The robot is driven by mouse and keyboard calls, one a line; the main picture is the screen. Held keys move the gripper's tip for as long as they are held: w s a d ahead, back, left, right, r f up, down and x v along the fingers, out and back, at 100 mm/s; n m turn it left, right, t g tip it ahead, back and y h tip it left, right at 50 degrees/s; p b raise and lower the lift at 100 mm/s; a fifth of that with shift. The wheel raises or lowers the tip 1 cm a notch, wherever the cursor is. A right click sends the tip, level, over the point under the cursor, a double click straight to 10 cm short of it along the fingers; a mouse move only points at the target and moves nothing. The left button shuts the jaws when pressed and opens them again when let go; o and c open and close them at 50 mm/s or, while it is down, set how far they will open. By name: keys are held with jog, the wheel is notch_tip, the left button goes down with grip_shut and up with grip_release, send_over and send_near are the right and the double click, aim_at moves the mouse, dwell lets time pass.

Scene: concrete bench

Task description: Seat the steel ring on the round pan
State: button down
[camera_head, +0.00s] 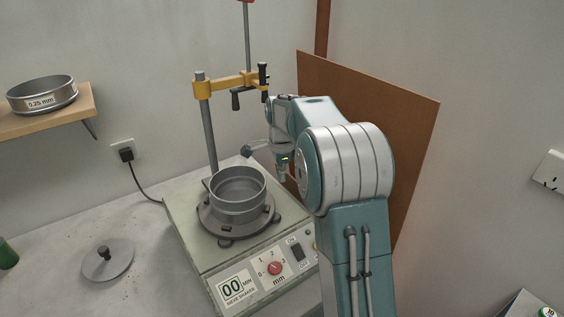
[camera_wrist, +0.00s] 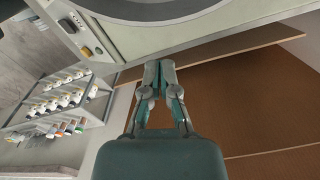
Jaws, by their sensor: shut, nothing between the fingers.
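A round steel vessel stands upright on the sieve shaker (camera_head: 202,254) in the head view. Its upper band looks like the steel ring (camera_head: 237,187), resting on the round pan (camera_head: 241,215) below. I cannot tell whether the ring is fully down or slightly tilted. Another steel sieve ring (camera_head: 42,95), labelled 0.25 mm, lies on the wall shelf. My gripper (camera_head: 283,177) points down, to the right of the vessel and apart from it. In the wrist view my gripper (camera_wrist: 160,66) is shut and empty, its fingertips near the shaker housing's edge.
A yellow clamp arm (camera_head: 228,84) on a grey post stands behind the vessel. A brown board (camera_head: 405,120) leans behind my arm. A round lid (camera_head: 107,262) with a black knob lies on the bench at left. The wrist view shows a rack of bottles (camera_wrist: 60,100).

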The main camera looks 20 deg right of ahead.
jog(key=f, duration=0.1)
jog(key=a, duration=0.1)
jog(key=f, duration=0.1)
jog(key=shift+w+a+f, duration=0.15)
jog(key=shift+a+f, duration=0.1)
jog(key=shift+f, duration=0.1)
jog(key=shift+w+a, duration=0.1)
jog(key=shift+a, duration=1)
